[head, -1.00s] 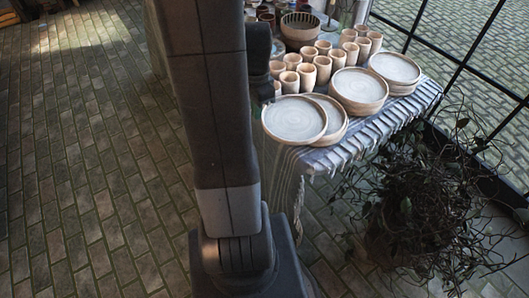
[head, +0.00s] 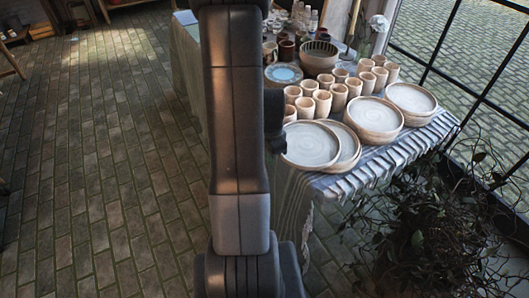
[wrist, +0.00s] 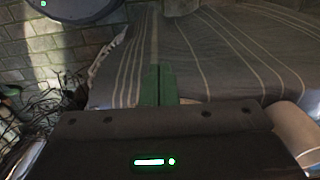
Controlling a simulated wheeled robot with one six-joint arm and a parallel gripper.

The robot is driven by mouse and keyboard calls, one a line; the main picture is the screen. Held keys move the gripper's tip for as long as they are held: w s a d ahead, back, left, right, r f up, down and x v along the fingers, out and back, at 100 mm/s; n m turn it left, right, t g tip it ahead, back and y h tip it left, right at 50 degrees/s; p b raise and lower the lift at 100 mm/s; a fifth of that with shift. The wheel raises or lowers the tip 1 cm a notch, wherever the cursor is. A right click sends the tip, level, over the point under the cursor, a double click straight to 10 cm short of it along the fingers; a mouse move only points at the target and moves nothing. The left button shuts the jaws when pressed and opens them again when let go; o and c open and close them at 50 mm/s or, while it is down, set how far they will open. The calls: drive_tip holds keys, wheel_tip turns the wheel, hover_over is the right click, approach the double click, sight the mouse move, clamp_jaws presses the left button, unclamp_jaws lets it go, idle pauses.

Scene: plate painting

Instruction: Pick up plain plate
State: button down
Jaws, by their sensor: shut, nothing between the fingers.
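Plain pale plates with tan rims stand in stacks on the table. The front-left stack has a plain plate (head: 312,144) on top, overhanging the table's front edge. A second stack (head: 373,114) and a third stack (head: 412,97) stand behind it to the right. In the wrist view my gripper (wrist: 158,84) is shut and empty, its green fingers together over the striped cloth. A tan rounded edge shows at the lower right there; I cannot tell what it belongs to. In the head view my arm hides the gripper and part of the table.
The table has a striped cloth (head: 400,150). Several tan cups (head: 322,101) stand behind the plates. A blue-centred plate (head: 283,74) and a dark-striped bowl (head: 319,57) are farther back. A leafless-looking plant (head: 430,225) stands front right by the window. The floor at left is clear.

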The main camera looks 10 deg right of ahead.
drive_tip(key=shift+w+d, duration=0.3)
drive_tip(key=shift+d, duration=0.6)
drive_tip(key=shift+w+d+b, duration=0.1)
drive_tip(key=shift+w+d, duration=0.15)
drive_tip(key=shift+d, duration=0.5)
drive_tip(key=shift+w+d+b, duration=0.1)
drive_tip(key=shift+w+d, duration=0.2)
drive_tip(key=shift+d, duration=0.4)
drive_tip(key=shift+w+d+b, duration=0.1)
drive_tip(key=shift+w+d, duration=0.15)
drive_tip(key=shift+d, duration=0.5)
drive_tip(key=shift+a, duration=0.1)
